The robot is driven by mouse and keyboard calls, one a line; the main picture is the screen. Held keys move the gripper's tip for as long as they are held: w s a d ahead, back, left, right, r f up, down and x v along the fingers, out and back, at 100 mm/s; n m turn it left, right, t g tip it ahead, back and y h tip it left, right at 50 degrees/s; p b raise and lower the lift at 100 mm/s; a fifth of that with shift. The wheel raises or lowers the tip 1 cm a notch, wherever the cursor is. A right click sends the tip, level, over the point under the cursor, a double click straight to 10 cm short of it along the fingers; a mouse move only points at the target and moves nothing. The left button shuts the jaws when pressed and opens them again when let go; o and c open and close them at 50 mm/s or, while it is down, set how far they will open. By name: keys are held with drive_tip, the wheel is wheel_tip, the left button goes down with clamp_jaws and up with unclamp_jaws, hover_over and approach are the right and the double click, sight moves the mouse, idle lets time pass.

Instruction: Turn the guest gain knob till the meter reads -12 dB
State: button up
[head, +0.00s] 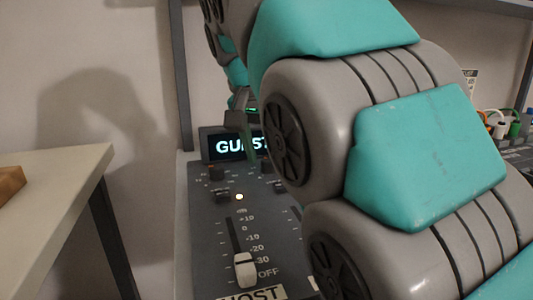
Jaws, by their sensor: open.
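A dark mixing console (205,245) stands in front of me, with a lit display (229,146) reading "GUEST", its right end covered by my arm. I cannot read which knob is the guest gain. No meter reading in dB can be made out. My gripper (248,148) is open, small and partly hidden, in front of the display and above the knobs. I see no contact with a knob.
A white fader (245,270) sits low in its slot above a "HOST" label (252,294). A pale table (55,190) with a wooden block (10,182) is at left. Coloured plugs (510,127) are at right. My arm hides the console's right side.

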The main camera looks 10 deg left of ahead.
drive_tip(key=p+v, duration=0.5)
drive_tip(key=v, duration=0.2)
drive_tip(key=shift+r, duration=0.15)
drive_tip(key=shift+s, duration=0.2)
